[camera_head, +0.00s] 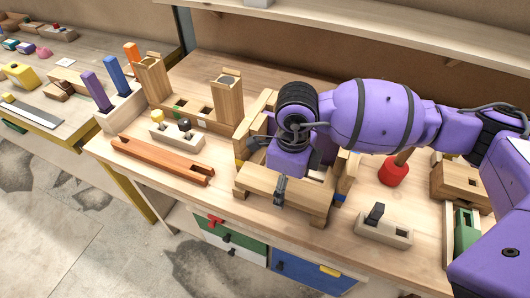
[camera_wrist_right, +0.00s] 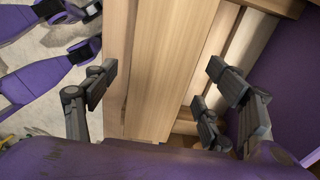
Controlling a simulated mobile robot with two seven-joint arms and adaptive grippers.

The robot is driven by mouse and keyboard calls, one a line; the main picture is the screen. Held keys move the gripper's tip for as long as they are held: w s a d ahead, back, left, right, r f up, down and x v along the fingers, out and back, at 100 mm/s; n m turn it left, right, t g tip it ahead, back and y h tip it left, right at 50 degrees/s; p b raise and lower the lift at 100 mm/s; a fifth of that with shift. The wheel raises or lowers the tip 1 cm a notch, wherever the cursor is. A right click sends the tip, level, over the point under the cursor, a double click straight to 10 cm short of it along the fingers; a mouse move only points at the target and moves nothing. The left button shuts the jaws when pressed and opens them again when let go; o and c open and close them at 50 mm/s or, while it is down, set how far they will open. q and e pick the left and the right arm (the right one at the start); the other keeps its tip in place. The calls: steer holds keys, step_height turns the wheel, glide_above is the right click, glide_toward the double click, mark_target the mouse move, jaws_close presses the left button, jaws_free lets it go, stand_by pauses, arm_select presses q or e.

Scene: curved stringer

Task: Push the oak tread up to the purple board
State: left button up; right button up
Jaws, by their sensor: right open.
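The oak tread (camera_head: 262,183) is a pale wooden board across the front of a wooden frame (camera_head: 319,215) on the workbench. In the right wrist view it appears to be the wide plank (camera_wrist_right: 165,65) between the fingers. My right gripper (camera_head: 296,183) is open over the frame, with one finger at the tread's front edge. It also shows open in the wrist view (camera_wrist_right: 163,88). Contact with the wood cannot be told. My left gripper is not in view.
An orange channel (camera_head: 160,160) and a peg block (camera_head: 177,136) lie left of the frame. A grey-handled block (camera_head: 382,228) and a red knob (camera_head: 393,172) stand to the right. A shelf (camera_head: 400,35) runs above the bench. Drawers (camera_head: 305,272) are below.

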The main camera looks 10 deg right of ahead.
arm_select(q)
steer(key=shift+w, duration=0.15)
arm_select(e)
steer(key=shift+f, duration=0.2)
steer(key=shift+c, duration=0.4)
